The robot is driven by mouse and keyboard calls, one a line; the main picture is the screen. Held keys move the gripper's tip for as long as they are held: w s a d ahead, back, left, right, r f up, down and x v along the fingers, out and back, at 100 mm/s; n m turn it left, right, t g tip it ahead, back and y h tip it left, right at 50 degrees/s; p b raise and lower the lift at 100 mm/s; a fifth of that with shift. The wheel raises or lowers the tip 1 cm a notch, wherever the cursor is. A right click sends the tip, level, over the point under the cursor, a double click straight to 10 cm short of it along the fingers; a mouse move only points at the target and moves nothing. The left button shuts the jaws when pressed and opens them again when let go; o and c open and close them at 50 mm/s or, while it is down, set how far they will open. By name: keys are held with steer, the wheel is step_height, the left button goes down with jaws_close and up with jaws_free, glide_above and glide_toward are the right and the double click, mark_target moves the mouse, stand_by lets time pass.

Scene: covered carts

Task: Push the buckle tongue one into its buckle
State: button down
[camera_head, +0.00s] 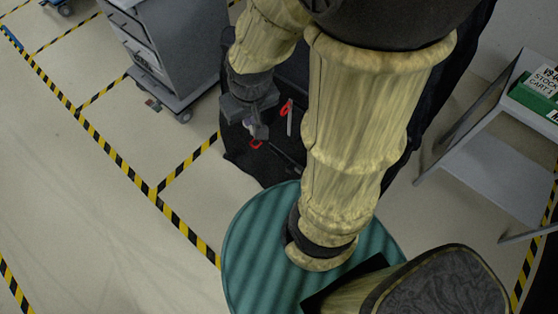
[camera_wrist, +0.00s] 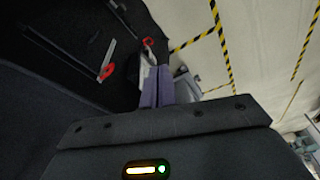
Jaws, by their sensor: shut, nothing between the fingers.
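A black covered cart (camera_head: 240,160) stands under my gripper, and its dark cover fills the left of the wrist view (camera_wrist: 60,30). Two small red fittings show on the cover. One red fitting (camera_head: 285,108) has a pale grey strip beside it; in the wrist view this red piece (camera_wrist: 106,72) sits at the end of the strip. The other red fitting (camera_head: 256,144) is just below my gripper and shows beyond the fingers in the wrist view (camera_wrist: 148,42). I cannot tell which one is the tongue. My gripper (camera_head: 250,126) is shut and empty, its purple-grey fingers (camera_wrist: 157,84) close to the second fitting.
A grey drawer cabinet on casters (camera_head: 165,50) stands at upper left. A grey cart (camera_head: 490,165) with a green box (camera_head: 535,98) stands at right. Yellow-black tape (camera_head: 120,155) marks the open floor at left.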

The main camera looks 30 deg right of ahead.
steer(key=m+g+h+b, duration=0.65)
steer(key=m+b, duration=0.55)
steer(key=m, duration=0.3)
glide_toward(291, 168)
steer(key=w+a, duration=0.2)
steer(key=w, duration=0.2)
steer(key=x, duration=1)
